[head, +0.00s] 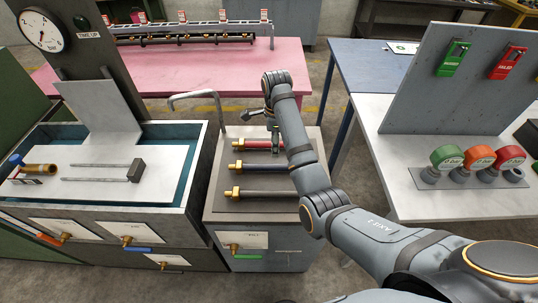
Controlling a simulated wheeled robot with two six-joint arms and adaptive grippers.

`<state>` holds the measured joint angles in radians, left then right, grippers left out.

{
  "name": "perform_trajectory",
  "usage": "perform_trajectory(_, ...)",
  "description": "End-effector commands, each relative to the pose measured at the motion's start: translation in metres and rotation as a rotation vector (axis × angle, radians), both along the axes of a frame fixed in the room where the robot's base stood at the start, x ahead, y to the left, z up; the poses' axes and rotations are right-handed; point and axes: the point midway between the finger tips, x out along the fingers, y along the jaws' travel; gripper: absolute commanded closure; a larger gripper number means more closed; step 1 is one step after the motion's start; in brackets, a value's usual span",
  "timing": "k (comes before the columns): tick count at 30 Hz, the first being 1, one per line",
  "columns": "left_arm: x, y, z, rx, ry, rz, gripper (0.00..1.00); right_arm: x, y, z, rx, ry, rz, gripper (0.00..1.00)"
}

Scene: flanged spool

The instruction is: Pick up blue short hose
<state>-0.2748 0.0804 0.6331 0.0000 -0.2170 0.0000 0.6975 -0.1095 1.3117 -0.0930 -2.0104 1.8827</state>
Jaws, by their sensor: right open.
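Three short hoses with brass end fittings lie in a row on the grey cabinet top (222,206). The dark blue hose (263,166) is the middle one, between a red hose (258,144) and a grey hose (265,193). Its right end is partly hidden behind my right arm. My right gripper (259,121) is open above the far part of the cabinet top, beyond the red hose. It is apart from the blue hose, and its fingertips are small and partly hidden. My left gripper is not in view.
A water tank (202,150) with a white plate and a dial stands left of the cabinet. A curved grey pipe (190,96) rises between them. A white table (440,205) with gauges and a tag board is at right. A pink table (290,75) is behind.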

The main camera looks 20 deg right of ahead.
Motion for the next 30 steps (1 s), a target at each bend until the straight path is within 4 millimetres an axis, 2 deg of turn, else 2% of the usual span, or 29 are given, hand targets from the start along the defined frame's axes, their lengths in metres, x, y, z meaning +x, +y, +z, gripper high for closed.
perform_trajectory(2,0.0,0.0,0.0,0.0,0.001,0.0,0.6,0.0,0.0,0.0,0.0,0.001,0.0,0.47)
perform_trajectory(5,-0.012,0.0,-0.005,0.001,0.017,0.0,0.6,0.0,0.0,-0.004,0.0,0.001,0.0,0.47)
perform_trajectory(9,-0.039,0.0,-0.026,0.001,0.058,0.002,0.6,-0.001,0.0,-0.023,0.0,0.001,0.001,0.47)
perform_trajectory(13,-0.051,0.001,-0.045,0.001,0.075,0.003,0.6,-0.001,0.0,-0.046,0.0,0.001,0.001,0.47)
perform_trajectory(17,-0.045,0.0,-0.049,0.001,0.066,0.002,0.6,-0.001,0.0,-0.056,0.0,0.001,0.001,0.47)
perform_trajectory(20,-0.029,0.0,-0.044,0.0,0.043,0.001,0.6,-0.001,0.001,-0.056,0.001,0.002,0.001,0.47)
perform_trajectory(24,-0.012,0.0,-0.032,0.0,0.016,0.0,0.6,-0.004,0.003,-0.077,0.001,0.006,0.001,0.47)
perform_trajectory(30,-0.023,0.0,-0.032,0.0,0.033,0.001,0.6,-0.003,0.004,-0.103,0.001,0.002,0.001,0.47)
